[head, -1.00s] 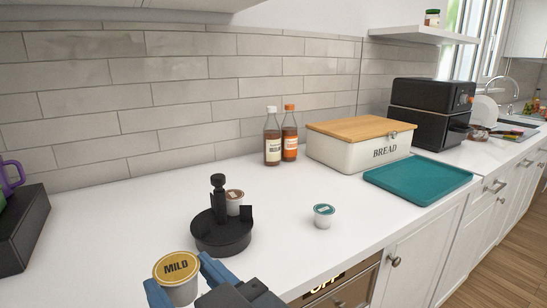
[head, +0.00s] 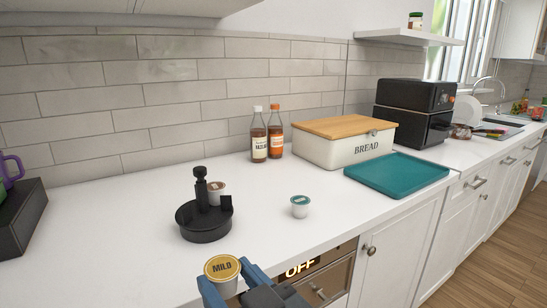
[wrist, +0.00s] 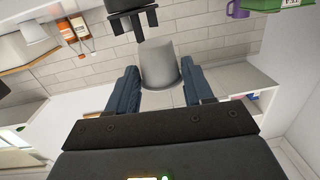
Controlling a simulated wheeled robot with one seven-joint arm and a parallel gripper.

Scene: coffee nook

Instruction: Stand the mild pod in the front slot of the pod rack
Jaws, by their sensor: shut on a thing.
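The mild pod (head: 222,268) has a gold lid marked MILD and a pale cup. My gripper (head: 232,285) is shut on it at the lower edge of the head view, with blue fingers on either side. The wrist view shows the pod's pale cup (wrist: 158,66) between the fingers (wrist: 160,92). The pod rack (head: 205,222) is a round black stand with a central post on the counter, beyond and slightly left of the pod. The held pod is apart from the rack. A brown-lidded pod (head: 217,188) sits at the rack's back, partly hidden by the post.
A teal-lidded pod (head: 300,206) stands on the counter right of the rack. Two syrup bottles (head: 267,138), a bread box (head: 343,147) and a teal tray (head: 397,174) are farther back. A dark box (head: 22,220) is at left. The counter (head: 110,235) left of the rack is clear.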

